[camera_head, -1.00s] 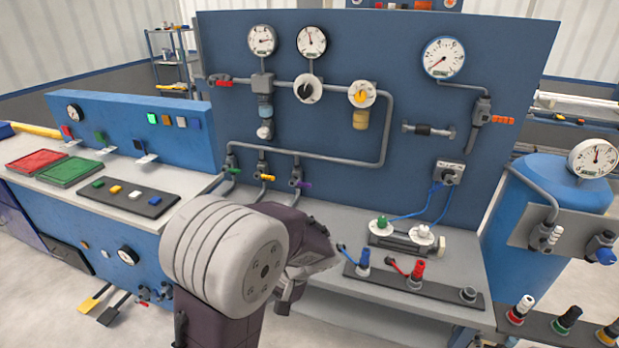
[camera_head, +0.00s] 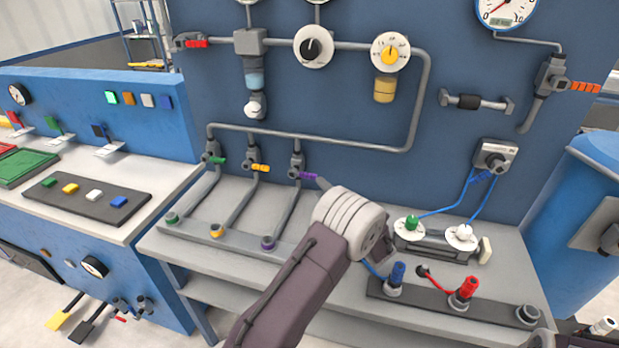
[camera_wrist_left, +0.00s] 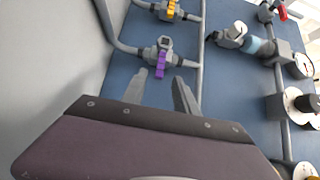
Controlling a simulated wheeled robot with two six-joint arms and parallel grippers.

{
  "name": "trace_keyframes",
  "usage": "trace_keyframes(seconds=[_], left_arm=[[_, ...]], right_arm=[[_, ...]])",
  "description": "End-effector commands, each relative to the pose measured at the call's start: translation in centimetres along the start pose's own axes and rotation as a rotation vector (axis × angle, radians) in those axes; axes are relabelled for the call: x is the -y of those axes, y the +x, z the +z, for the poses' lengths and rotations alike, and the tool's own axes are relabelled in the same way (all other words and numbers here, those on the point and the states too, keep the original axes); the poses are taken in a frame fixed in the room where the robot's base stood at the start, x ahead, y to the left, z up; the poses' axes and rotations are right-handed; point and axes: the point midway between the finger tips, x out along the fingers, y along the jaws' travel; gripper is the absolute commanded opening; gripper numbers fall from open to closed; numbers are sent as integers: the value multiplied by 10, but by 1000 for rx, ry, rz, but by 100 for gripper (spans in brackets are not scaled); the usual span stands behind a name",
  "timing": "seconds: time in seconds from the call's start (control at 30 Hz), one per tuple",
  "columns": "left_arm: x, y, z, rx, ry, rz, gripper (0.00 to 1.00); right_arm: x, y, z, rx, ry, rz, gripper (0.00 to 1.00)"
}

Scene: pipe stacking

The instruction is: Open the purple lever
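The purple lever (camera_head: 308,175) sits on the rightmost of three small valves, low on the blue panel. In the left wrist view the lever (camera_wrist_left: 161,64) points from its grey valve body (camera_wrist_left: 162,46) toward my gripper. My left gripper (camera_wrist_left: 160,77) is open, its two fingers on either side of the lever's line, with the lever's end at or just beyond the tips. I cannot tell whether they touch. In the head view my left gripper (camera_head: 324,184) is mostly hidden behind my wrist, just right of the lever.
Green (camera_head: 216,160) and yellow (camera_head: 260,168) levers sit left of the purple one. A grey pipe (camera_head: 330,142) runs above the valves. On the bench are a block with green and white knobs (camera_head: 435,244) and a strip with blue and red connectors (camera_head: 440,299).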

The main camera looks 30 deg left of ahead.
Motion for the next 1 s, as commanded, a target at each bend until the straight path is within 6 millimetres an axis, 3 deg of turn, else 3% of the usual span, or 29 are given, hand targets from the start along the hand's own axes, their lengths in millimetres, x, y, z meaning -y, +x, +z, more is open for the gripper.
trace_keyframes(seconds=[0.2,0.4,0.73,0.87,1.0], left_arm=[[1,46,2,5,-1,-1,35],[1,76,1,3,-1,0,35],[0,82,1,1,0,0,35],[0,82,1,1,0,0,0],[0,82,1,1,0,0,0]], right_arm=[[0,-4,-1,0,0,0,35],[0,-6,-1,0,0,0,35],[0,-6,-1,0,0,0,35],[0,-6,-1,0,0,0,35],[0,-6,-1,0,0,0,35]])
